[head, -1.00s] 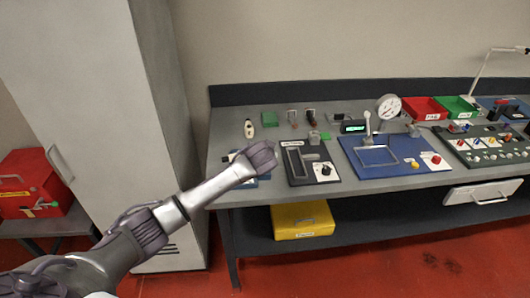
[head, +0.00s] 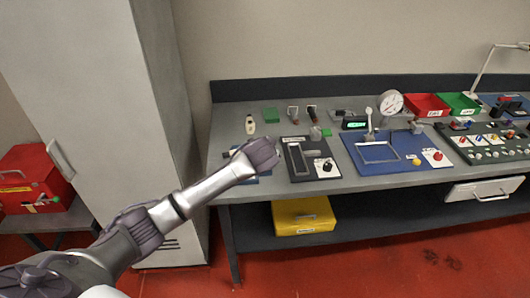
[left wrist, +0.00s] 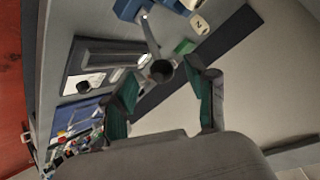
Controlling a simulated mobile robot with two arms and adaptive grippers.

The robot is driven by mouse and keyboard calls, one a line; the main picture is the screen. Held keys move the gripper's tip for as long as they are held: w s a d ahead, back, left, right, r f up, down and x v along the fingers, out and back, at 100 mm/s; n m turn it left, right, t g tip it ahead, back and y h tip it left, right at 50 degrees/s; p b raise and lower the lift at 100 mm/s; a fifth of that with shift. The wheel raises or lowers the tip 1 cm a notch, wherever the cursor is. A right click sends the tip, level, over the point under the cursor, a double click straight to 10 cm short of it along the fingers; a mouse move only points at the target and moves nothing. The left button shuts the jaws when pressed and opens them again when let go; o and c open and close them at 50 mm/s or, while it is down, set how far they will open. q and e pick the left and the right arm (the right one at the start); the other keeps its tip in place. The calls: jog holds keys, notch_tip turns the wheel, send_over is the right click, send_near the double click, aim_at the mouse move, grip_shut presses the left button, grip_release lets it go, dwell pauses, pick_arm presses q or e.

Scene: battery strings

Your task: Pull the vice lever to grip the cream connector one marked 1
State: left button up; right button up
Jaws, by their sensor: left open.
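The vice is partly hidden behind my left gripper (head: 262,153) in the head view; its blue body (left wrist: 130,8) shows at the top of the left wrist view. Its thin metal lever (left wrist: 151,40) ends in a dark round knob (left wrist: 161,70). My left gripper (left wrist: 166,72) is open, with green-padded fingers on either side of the knob in that view; I cannot tell whether they touch it. A white piece (left wrist: 189,4) shows beside the blue body, cut by the frame edge. A cream connector (head: 250,125) lies on the bench; its mark (left wrist: 198,24) reads like a sideways 2.
The grey bench (head: 225,190) also holds a dark panel with a slot and knob (head: 311,159), a green block (head: 270,115), a blue board (head: 385,166), a dial gauge (head: 390,103) and red (head: 428,106) and green bins. A tall cabinet (head: 95,90) stands left.

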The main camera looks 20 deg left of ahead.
pick_arm(q)
jog(key=v, duration=0.9)
jog(key=shift+s+d, duration=0.1)
notch_tip(320, 180, down, 22)
jog(key=s+a+g+h+b, duration=0.1)
jog(key=s+g+b, duration=0.1)
jog(key=g, duration=0.1)
jog(key=s+f+g+h, duration=0.1)
jog(key=s+f, duration=0.5)
jog(key=f, duration=0.4)
jog(key=s+f+g, duration=0.1)
jog(key=s+f, duration=0.5)
jog(key=f, duration=0.4)
jog(key=s+d+f+g, duration=0.1)
jog(key=s+f, duration=0.5)
jog(key=s, duration=0.7)
jog(key=s+d+f+g+h+b, duration=0.1)
jog(key=s+f, duration=0.6)
jog(key=s, duration=0.5)
jog(key=s+d+f+m+g+b, duration=0.1)
jog(key=s+d+f+g, duration=0.1)
jog(key=s+f, duration=0.5)
jog(key=s, duration=0.6)
jog(key=shift+s+f+h, duration=0.25)
jog(key=shift+s+h, duration=0.05)
jog(key=shift+s, duration=0.05)
